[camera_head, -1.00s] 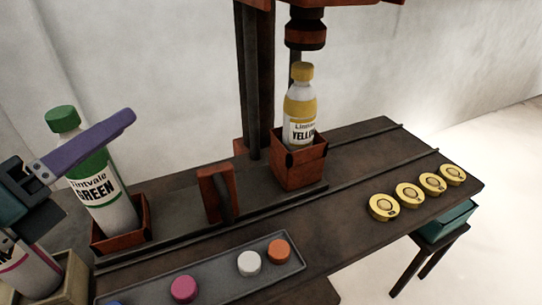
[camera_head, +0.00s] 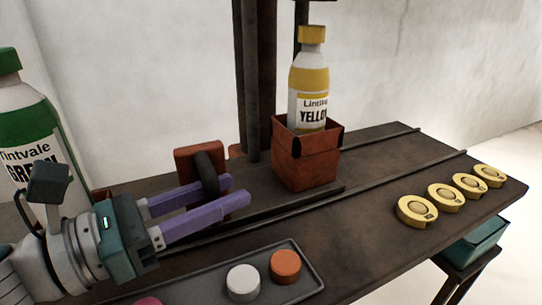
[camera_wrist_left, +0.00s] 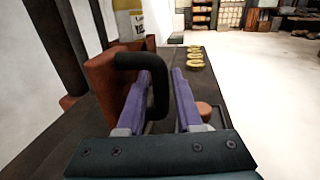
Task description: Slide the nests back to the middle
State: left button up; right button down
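The right nest (camera_head: 306,160) is an orange-red square box holding the yellow bottle (camera_head: 308,85) upright. The left nest is mostly hidden at the left behind my arm; the green bottle (camera_head: 30,135) stands there. Between them an orange-red upright plate (camera_head: 190,160) carries a dark loop handle (camera_head: 208,170). My left gripper (camera_head: 237,190) is at the handle with its purple fingers apart. In the left wrist view, the handle's upright bar (camera_wrist_left: 159,95) lies between the fingers of the gripper (camera_wrist_left: 161,73); I see no clear contact. My right gripper is out of view.
Dark rails (camera_head: 390,186) run along the bench. A grey tray (camera_head: 205,286) in front holds a white cap (camera_head: 243,282), an orange cap (camera_head: 285,266) and a pink one. Several yellow discs (camera_head: 443,198) lie at the right end. A dark column (camera_head: 255,80) rises behind.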

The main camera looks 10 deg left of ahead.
pick_arm(q)
jog(key=x, duration=0.2)
jog(key=shift+w+d, duration=0.2)
grip_shut()
dwell(1.4)
